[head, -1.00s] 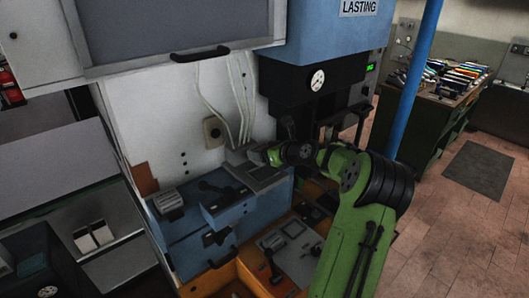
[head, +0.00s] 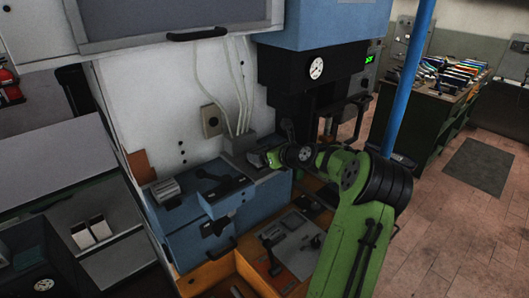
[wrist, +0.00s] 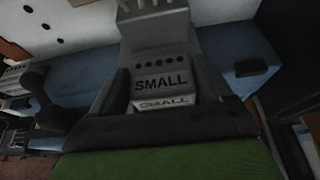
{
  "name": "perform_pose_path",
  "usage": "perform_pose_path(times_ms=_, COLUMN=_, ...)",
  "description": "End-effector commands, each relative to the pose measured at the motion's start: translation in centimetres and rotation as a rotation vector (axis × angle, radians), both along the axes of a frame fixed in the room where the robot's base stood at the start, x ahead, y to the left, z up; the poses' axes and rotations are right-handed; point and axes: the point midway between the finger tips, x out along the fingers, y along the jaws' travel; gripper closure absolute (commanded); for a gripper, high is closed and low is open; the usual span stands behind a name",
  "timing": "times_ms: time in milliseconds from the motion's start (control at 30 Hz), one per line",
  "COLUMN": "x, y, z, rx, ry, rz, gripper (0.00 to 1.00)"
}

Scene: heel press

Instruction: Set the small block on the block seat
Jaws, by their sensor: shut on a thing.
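The small block (wrist: 162,86) is grey and marked SMALL on two faces in the wrist view. My gripper (wrist: 164,78) has its dark fingers on either side of it and is shut on it. A row of small holes shows just above the upper lettering; I cannot tell whether they belong to the block or to the grey part behind. In the head view my gripper (head: 261,160) is over the blue machine top, close beside a grey box, and the block is not clearly visible. I cannot pick out the block seat for certain, nor whether the block touches it.
The grey box (head: 238,144) with pale cables stands against the white panel. A control unit with a dark lever (head: 220,186) is to its left. An orange tray (head: 218,272) lies below. A blue post (head: 410,85) rises right of my arm.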

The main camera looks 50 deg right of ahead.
Motion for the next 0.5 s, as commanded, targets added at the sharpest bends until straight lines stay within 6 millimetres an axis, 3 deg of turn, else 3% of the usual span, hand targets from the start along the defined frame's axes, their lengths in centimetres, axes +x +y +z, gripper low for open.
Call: perform_pose_path(times_ms=500, x=0.03, y=0.02, z=-0.52, rx=0.0, ry=-0.002, rz=0.001, gripper=0.67)
